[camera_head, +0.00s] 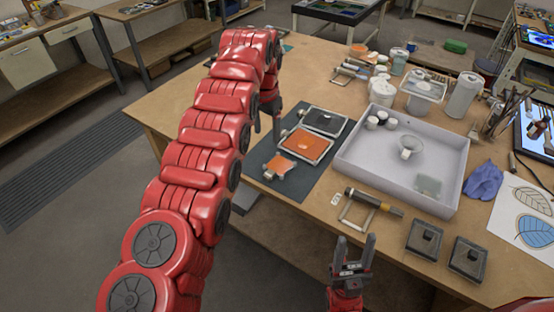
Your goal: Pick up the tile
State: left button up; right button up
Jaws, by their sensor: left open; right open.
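A dark mat (318,187) lies on the wooden table. Which tile the task means, I cannot tell. My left arm reaches over the table's left side, and its gripper (270,128) hangs at the mat's left edge, open and apart from the tiles, partly hidden by the arm. My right gripper (353,256) is open and empty at the table's front edge, pointing up in the picture.
A white tray (455,165) holding small cups stands right of the mat. A dark-handled tool (373,201) and a small frame (357,214) lie before it. The left table area is clear.

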pick_arm(q)
jog(key=s+b, duration=0.1)
jog(key=s, duration=0.1)
jog(key=b, duration=0.5)
send_over(266, 176)
notch_tip(266, 176, down, 4)
jog(key=f, duration=0.1)
jog(key=shift+g, duration=0.4)
jog(key=f+p, duration=0.4)
jog(key=f, duration=0.1)
jog(key=shift+d+f, duration=0.2)
jog(key=shift+f, duration=0.15)
jog(key=shift+f+p, duration=0.35)
jog(key=shift+p, duration=0.25)
notch_tip(266, 176, down, 4)
jog(key=shift+a+p, duration=0.15)
jog(key=shift+p, duration=0.9)
jog(key=shift+f, duration=0.25)
